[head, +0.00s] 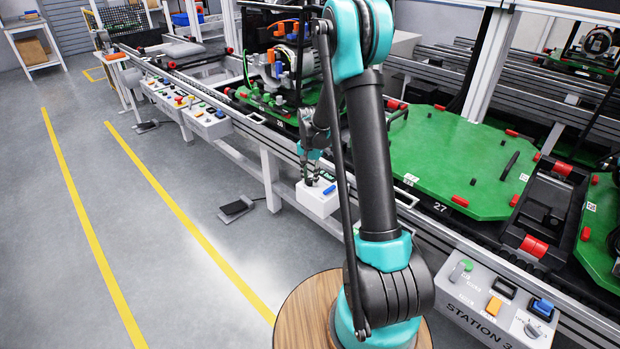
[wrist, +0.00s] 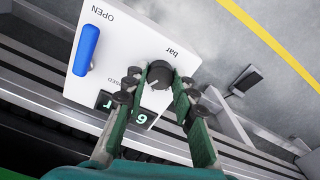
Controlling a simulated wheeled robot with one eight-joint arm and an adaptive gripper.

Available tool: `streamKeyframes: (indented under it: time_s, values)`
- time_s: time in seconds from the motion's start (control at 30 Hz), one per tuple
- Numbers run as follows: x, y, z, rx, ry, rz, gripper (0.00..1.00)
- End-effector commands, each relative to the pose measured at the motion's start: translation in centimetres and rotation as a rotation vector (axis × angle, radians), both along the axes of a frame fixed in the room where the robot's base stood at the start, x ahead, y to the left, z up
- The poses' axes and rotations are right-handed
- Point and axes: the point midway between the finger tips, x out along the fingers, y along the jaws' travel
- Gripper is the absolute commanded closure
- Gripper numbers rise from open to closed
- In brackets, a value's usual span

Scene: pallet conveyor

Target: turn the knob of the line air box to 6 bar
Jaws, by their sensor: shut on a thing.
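The line air box (head: 316,203) is a small white box on the front of the conveyor, below my gripper (head: 312,180) in the head view. In the wrist view its white face (wrist: 118,38) fills the upper middle. The black round knob (wrist: 159,72) has a pale pointer mark, and "bar" is printed beside it. My gripper (wrist: 157,80) is shut on the knob, one finger on each side. A dark display (wrist: 142,117) with green characters sits below, partly hidden by a finger; I cannot read it surely. A blue lever handle (wrist: 87,49) stands at left near "OPEN".
A black foot pedal (head: 236,208) lies on the floor left of the box. A button panel (head: 205,122) is farther along the rail, and the Station 3 panel (head: 480,318) is at front right. A green pallet (head: 450,155) lies behind my arm.

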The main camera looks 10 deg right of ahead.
Motion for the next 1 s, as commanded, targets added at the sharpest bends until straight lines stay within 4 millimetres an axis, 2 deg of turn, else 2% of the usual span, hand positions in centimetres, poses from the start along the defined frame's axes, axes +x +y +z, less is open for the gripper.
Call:
streamKeyframes:
  time_s: [0.6,0.63,0.7,0.8,1.0]
  values:
    - [0.07,0.0,0.02,0.0,-0.001,-0.045,1.0]
    - [0.07,0.0,0.02,0.0,-0.001,-0.045,0.73]
    - [0.07,0.0,0.02,0.0,-0.001,-0.045,0.64]
    - [0.05,0.0,0.02,0.0,-0.001,-0.045,0.53]
    - [0.02,0.0,0.01,0.0,0.0,-0.044,0.53]
